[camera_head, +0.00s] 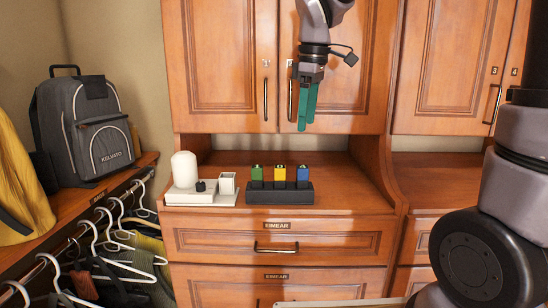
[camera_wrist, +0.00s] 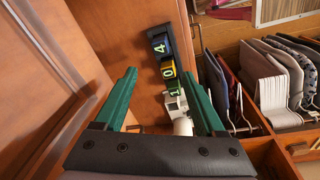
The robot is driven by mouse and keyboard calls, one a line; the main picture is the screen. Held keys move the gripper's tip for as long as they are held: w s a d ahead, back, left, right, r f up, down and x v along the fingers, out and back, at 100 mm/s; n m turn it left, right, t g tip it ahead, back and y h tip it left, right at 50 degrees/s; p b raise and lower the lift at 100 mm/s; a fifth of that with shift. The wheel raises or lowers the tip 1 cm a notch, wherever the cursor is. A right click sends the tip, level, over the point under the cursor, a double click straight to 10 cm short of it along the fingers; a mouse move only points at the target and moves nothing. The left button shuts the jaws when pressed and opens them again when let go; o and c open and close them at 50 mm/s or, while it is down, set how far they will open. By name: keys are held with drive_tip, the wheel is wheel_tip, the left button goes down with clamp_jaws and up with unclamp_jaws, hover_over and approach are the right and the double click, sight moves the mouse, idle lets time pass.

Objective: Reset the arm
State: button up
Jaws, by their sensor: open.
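My gripper (camera_head: 307,106) hangs down in front of the upper cabinet doors, above the wooden counter (camera_head: 340,180). Its two green fingers point downward. In the wrist view my gripper (camera_wrist: 165,95) has its fingers spread apart, with nothing held between them. A dark holder (camera_head: 279,195) with a green block (camera_head: 257,174), a yellow block (camera_head: 279,174) and a blue block (camera_head: 303,175) stands on the counter below.
A white tray (camera_head: 190,198) with a white cylinder (camera_head: 184,168) stands left of the blocks. Cabinet doors (camera_head: 220,60) with handles are close behind my gripper. A grey backpack (camera_head: 92,130) sits on the left shelf above hangers. The counter's right part is clear.

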drive_tip(key=s+d+r+m+t, duration=0.1)
drive_tip(key=s+d+m+t, duration=0.2)
drive_tip(key=s+d+m, duration=0.2)
drive_tip(key=s+d+r+m+t+y, duration=0.1)
drive_tip(key=s+d+r+m+t, duration=0.1)
drive_tip(key=s+d+m, duration=0.4)
drive_tip(key=d+m+t, duration=0.1)
drive_tip(key=d+m, duration=0.4)
drive_tip(key=m, duration=0.1)
drive_tip(key=shift+d, duration=0.25)
